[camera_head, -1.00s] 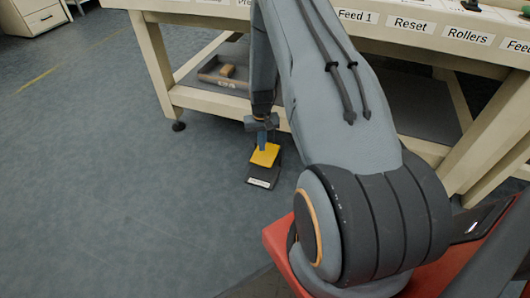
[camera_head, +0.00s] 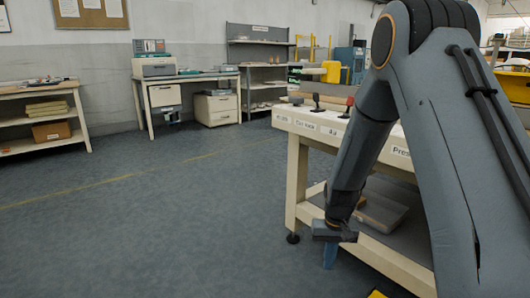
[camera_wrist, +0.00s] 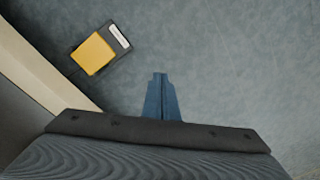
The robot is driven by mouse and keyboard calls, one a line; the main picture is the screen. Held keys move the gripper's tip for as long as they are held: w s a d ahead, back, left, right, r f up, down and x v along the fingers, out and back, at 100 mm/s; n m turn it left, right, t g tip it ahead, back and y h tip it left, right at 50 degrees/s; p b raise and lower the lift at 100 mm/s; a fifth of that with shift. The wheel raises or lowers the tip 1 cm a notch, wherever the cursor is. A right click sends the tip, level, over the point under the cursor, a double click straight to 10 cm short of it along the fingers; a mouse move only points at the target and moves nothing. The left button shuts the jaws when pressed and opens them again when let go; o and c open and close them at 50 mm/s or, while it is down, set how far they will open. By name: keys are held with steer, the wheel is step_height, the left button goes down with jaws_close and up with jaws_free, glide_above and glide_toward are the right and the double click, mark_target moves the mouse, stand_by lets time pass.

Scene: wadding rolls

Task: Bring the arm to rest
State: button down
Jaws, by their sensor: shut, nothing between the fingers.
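My gripper (camera_head: 330,256) hangs from my bent arm in the head view, pointing down in front of the cream workbench (camera_head: 292,180). Its blue fingers are together and hold nothing. In the wrist view my gripper (camera_wrist: 160,80) points at the floor, fingers closed side by side. A yellow block (camera_wrist: 93,54) sits on a dark base with a white label (camera_wrist: 119,36) on the floor, up and left of the fingers and apart from them. In the head view only a yellow corner (camera_head: 377,294) shows at the bottom edge.
The bench has labelled controls on top and a lower shelf holding a tray (camera_head: 381,212). Open grey floor (camera_head: 130,230) lies to the left. A desk (camera_head: 190,78), drawers (camera_head: 216,108) and a shelf unit (camera_head: 40,115) stand farther back.

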steer(key=s+a+r+n, duration=0.2)
steer(key=s+a+r, duration=0.5)
steer(key=a+r, duration=0.35)
steer(key=s+a+r+n+y, duration=0.1)
steer(key=s+a+r+n, duration=0.3)
steer(key=s, duration=0.9)
steer(key=s+a+r+n, duration=0.1)
steer(key=s+a+r, duration=0.55)
steer(key=s, duration=0.65)
steer(key=d+r+m+p, duration=0.3)
steer(key=d+r+p, duration=0.7)
steer(key=r+p, duration=0.3)
steer(key=d+r+m+h+p, duration=0.1)
steer(key=d+r+m+p, duration=0.2)
steer(key=d+r+p, duration=0.7)
step_height(320, 180, up, 3)
steer(key=p, duration=0.9)
steer(key=shift+w+d, duration=0.15)
steer(key=shift+w, duration=0.05)
